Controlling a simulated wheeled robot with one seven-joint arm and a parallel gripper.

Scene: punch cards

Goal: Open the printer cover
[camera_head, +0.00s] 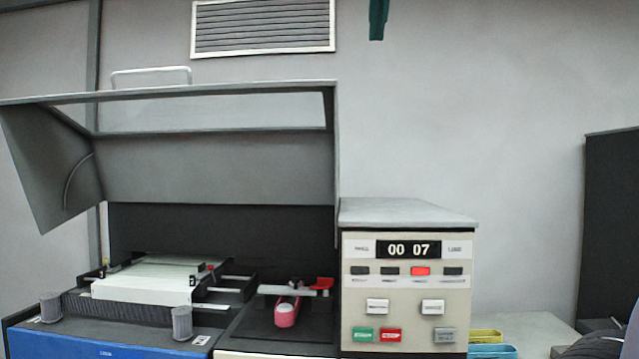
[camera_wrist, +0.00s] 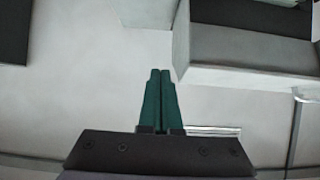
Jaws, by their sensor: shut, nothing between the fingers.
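The printer cover (camera_head: 215,165) is grey with a clear window strip and stands raised above the printer's left part in the head view. A pale bar handle (camera_head: 150,71) sits on its top edge. The open bay below shows a stack of white paper (camera_head: 145,288). My gripper (camera_head: 377,36) shows as a green finger at the top of the head view, right of the cover and apart from it. In the wrist view my gripper (camera_wrist: 160,72) has its two green fingers together, with nothing between them. A grey boxy part, which I cannot identify, shows at the upper right there.
A control panel (camera_head: 407,300) with a display reading 00 07 and several buttons stands right of the bay. A pink roll (camera_head: 287,312) lies in the middle section. A wall vent (camera_head: 263,27) is above. A dark cabinet (camera_head: 610,225) stands far right. The wall between is clear.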

